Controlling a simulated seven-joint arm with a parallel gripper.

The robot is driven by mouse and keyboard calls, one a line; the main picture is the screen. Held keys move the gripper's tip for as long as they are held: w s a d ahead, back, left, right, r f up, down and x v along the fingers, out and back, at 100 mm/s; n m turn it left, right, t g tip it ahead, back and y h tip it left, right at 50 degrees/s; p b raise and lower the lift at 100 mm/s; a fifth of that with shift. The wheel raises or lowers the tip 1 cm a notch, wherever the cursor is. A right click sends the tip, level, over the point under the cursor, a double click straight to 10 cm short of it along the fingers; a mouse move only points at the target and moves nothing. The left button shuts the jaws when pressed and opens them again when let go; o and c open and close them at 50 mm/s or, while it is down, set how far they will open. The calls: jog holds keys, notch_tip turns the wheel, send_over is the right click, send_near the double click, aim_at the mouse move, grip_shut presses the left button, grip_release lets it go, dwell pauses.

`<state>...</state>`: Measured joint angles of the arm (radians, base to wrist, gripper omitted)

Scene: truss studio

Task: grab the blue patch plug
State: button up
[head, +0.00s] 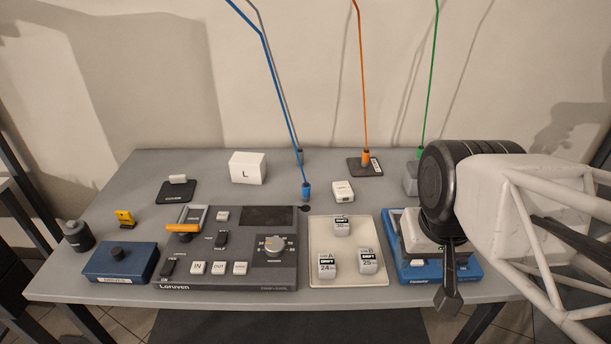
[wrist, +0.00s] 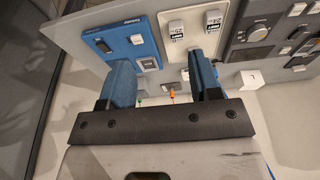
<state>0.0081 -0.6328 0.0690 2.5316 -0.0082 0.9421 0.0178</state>
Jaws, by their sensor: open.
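The blue patch plug (head: 306,191) stands upright on the grey table, just behind the dark console, with a blue cable rising from it. A second blue plug-like piece (head: 299,157) shows right behind it, where cables cross; I cannot tell its own colour cable. My gripper (head: 447,300) is at the right, over the front of the blue device, well to the right of the plug. In the wrist view my gripper (wrist: 162,78) has its two blue fingers wide apart with nothing between them.
The console (head: 225,283), a cream tray (head: 319,275) with tagged blocks and a blue device (head: 473,270) line the front. An orange plug (head: 365,158), a green plug (head: 420,153), a white L block (head: 248,168) and a white box (head: 342,191) stand behind. Cables rise upward.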

jog(key=w+a+f+m+g+y, duration=0.1)
jog(key=w+a+f+m+y, duration=0.3)
jog(key=w+a, duration=0.5)
jog(key=m+t+y, duration=0.3)
jog(key=m+y, duration=0.4)
jog(key=m, duration=0.7)
send_near(309, 191)
jog(key=s+a+r, duration=0.6)
jog(key=s, duration=0.3)
jog(key=w+f+m+t, duration=0.1)
jog(key=w+f+m, duration=0.1)
jog(key=w+f, duration=0.1)
jog(key=w+d+f+m+t, duration=0.1)
jog(key=w+f+m, duration=0.2)
jog(key=w+f+m+t, duration=0.2)
jog(key=w+f, duration=0.1)
jog(key=shift+w+d+f+m+h, duration=0.15)
jog(key=shift+w+d+m+h, duration=0.15)
jog(key=shift+d+m+h, duration=0.1)
jog(key=shift+a, duration=0.15)
jog(key=shift+x, duration=1.2)
jog(key=shift+w+a, duration=0.1)
jog(key=shift+x, duration=2.5)
